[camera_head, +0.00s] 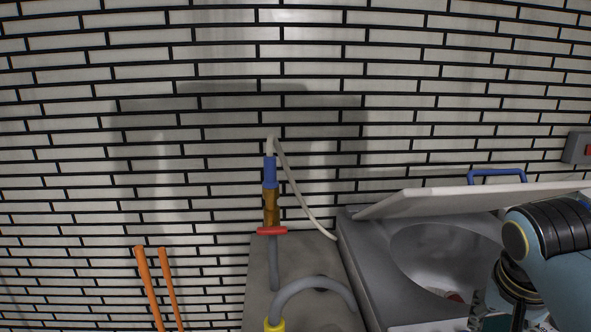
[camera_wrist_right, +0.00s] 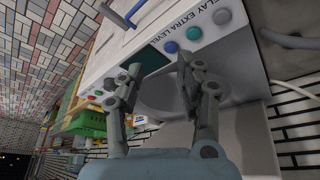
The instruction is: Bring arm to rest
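My right arm (camera_head: 550,235) comes in at the right edge of the head view, over the right side of a grey washing machine (camera_head: 375,275). Its gripper is only partly seen there, near the bottom edge. In the right wrist view my right gripper (camera_wrist_right: 160,68) has its two dark fingers apart, with nothing between them. The machine's white panel (camera_wrist_right: 180,22) with coloured knobs and its grey opening lie behind the fingers. I cannot tell the exact distance between fingers and machine. My left arm and left gripper show in neither view.
The machine's pale lid (camera_head: 450,200) slants above its round opening (camera_head: 420,245). Left of it stand a pipe with a red handle (camera_head: 272,230) and a curved grey hose (camera_head: 300,290). Two orange poles (camera_head: 150,290) are lower left. A green container (camera_wrist_right: 90,123) shows in the wrist view.

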